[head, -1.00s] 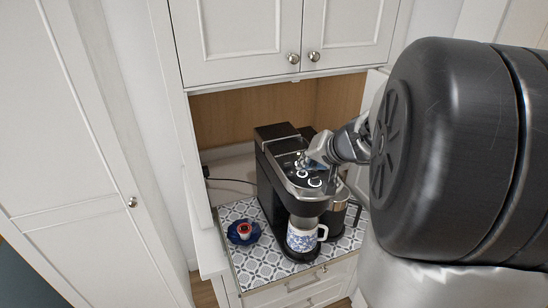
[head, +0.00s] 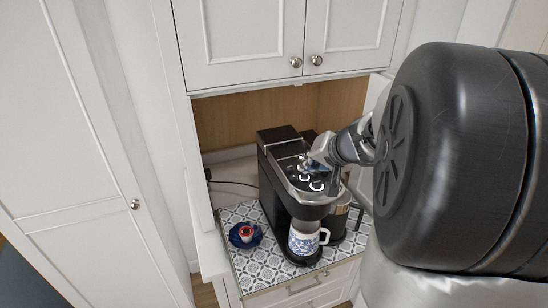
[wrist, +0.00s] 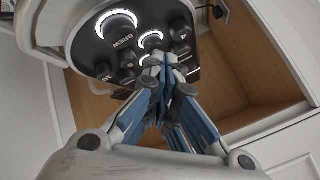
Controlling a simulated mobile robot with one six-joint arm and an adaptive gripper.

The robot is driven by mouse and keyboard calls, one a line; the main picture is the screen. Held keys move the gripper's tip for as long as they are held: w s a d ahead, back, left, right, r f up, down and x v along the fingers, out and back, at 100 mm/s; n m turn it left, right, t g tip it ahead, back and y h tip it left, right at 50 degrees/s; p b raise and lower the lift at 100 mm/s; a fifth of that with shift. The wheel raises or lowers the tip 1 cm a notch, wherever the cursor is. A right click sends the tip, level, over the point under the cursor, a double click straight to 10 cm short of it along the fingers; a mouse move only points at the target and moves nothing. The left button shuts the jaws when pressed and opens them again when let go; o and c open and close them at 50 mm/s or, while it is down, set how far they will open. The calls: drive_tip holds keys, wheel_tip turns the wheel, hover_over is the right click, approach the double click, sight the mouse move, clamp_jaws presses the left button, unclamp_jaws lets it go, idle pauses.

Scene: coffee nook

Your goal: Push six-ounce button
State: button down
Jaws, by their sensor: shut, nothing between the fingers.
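The black and silver coffee machine (head: 278,190) stands on the counter with its control panel (wrist: 100,52) on top. In the wrist view the panel has a large lit ring (wrist: 117,23), a smaller lit ring (wrist: 151,40) and several dark round buttons, one of them at the right (wrist: 180,29). The labels are upside down and too small to tell which button is six-ounce. My gripper (wrist: 162,58) is shut and empty, its tips over the panel's edge among the buttons. The tips hide part of the panel, and I cannot tell whether they touch a button. My gripper (head: 308,164) also shows in the head view.
A blue-patterned white mug (head: 304,240) stands under the machine's spout. A dark blue saucer (head: 235,242) with a small red and white pod (head: 246,233) is on the patterned counter mat (head: 262,265) at left. A carafe (head: 338,220) is to the right. Cabinet doors (head: 245,45) hang above.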

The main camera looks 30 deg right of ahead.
drive_tip(key=shift+r, duration=0.6)
drive_tip(key=shift+r+p, duration=0.1)
drive_tip(key=shift+p, duration=0.2)
wheel_tip(320, 180, up, 5)
drive_tip(key=p, duration=0.3)
idle(0.5)
